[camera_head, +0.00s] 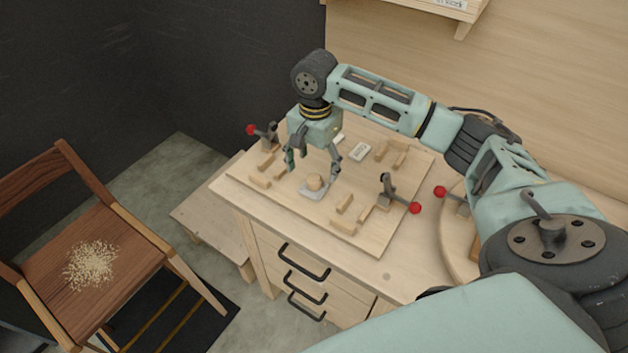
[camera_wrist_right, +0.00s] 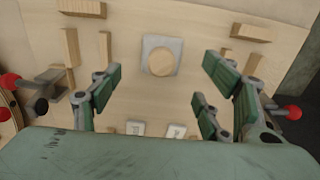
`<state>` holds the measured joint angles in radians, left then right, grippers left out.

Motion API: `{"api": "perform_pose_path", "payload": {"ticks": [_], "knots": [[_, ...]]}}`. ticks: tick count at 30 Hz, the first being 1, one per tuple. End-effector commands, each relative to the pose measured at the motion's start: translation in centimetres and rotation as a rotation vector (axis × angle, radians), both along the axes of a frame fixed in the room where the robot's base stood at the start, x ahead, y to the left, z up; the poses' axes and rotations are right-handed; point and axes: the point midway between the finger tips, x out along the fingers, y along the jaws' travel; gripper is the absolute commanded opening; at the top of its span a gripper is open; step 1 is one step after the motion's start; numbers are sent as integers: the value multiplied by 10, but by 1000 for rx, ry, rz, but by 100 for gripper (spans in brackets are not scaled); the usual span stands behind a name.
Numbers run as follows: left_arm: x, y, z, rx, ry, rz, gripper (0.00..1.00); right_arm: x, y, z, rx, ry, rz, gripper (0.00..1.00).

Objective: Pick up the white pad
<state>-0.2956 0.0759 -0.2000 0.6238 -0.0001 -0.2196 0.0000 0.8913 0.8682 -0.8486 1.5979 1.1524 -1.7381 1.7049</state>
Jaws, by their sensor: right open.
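The white pad (camera_head: 306,194) is a flat square with a round wooden knob on top. It lies on the wooden board on the workbench. In the right wrist view the pad (camera_wrist_right: 149,45) is at the upper middle, its knob facing the camera. My right gripper (camera_head: 312,168) points down above the board, close to the pad, with its fingers spread. In the right wrist view the open gripper (camera_wrist_right: 162,82) has green-padded fingers on both sides of the pad's column, nothing between them. My left gripper is out of view.
Small wooden blocks (camera_head: 343,203) stand around the pad on the board (camera_head: 290,207). Red-knobbed clamps stand at the board's left (camera_head: 264,131) and right (camera_head: 388,190). Small labelled white blocks (camera_head: 360,151) lie behind. A chair (camera_head: 125,246) with pale shavings stands left.

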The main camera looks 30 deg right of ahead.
Motion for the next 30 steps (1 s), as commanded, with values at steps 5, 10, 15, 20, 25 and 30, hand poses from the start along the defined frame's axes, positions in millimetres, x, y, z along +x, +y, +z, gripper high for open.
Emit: {"api": "perform_pose_path", "payload": {"ticks": [5, 10, 15, 20, 25, 30], "knots": [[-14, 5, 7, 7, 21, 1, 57, 0, 0, -19, -1, 2, 3, 70], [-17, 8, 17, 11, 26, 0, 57, 3, 0, -46, -1, 2, 3, 70], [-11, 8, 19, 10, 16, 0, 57, 3, 0, -62, -2, -1, 5, 70], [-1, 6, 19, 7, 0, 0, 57, 3, 0, -64, -1, -3, 6, 70], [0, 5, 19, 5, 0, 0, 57, 3, 0, -63, -1, -3, 6, 62], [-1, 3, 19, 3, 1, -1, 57, 3, 0, -63, -1, -3, 6, 47]]}}
